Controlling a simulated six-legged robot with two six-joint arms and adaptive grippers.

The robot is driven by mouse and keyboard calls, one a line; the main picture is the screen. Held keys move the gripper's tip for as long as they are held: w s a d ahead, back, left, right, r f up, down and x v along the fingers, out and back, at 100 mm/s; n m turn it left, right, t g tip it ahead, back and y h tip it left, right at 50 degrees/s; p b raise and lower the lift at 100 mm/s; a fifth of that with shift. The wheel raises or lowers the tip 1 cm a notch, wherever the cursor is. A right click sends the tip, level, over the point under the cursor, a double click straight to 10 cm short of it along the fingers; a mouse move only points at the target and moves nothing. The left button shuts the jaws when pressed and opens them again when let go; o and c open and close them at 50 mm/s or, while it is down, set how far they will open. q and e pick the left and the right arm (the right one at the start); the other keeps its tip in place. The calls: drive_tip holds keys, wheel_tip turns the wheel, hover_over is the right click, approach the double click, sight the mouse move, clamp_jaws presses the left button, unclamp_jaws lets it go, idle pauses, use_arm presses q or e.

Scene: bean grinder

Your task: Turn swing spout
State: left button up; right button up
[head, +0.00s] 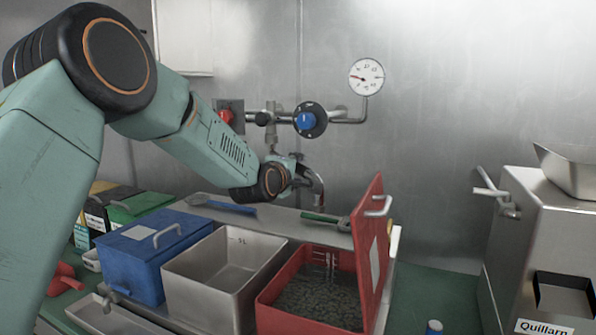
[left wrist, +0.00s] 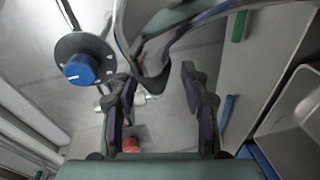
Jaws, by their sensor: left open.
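The swing spout (head: 319,188) is a curved metal pipe hanging from the wall pipework above the bins in the head view. In the left wrist view the spout (left wrist: 150,82) curves down near my fingers, its lower bend lying between the fingertips. My left gripper (head: 300,178) is open beside the spout, and its two dark fingers also show in the left wrist view (left wrist: 160,88). I cannot tell whether either finger touches the pipe. My arm hides part of the spout's mount in the head view. My right gripper is not in view.
A blue valve knob (head: 306,121) and a pressure gauge (head: 366,77) are on the wall. Below stand a lidded blue bin (head: 140,262), an open steel bin (head: 209,281) and a red bin (head: 290,318) of dark beans with its lid raised. A grinder (head: 545,230) stands right.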

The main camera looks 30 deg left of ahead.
use_arm(q)
drive_tip(key=shift+s+d+r, duration=0.2)
drive_tip(key=shift+d+r, duration=0.1)
drive_tip(key=shift+r, duration=0.15)
drive_tip(key=shift+w+a+f, duration=0.3)
drive_tip(key=shift+w+f, duration=0.1)
drive_tip(key=shift+w, duration=0.1)
drive_tip(key=shift+c, duration=1.4)
drive_tip(key=shift+s+d+r, duration=0.2)
drive_tip(key=shift+s+r, duration=0.1)
drive_tip(key=shift+s, duration=0.05)
drive_tip(key=c, duration=0.4)
drive_tip(key=shift+w, duration=0.1)
clamp_jaws()
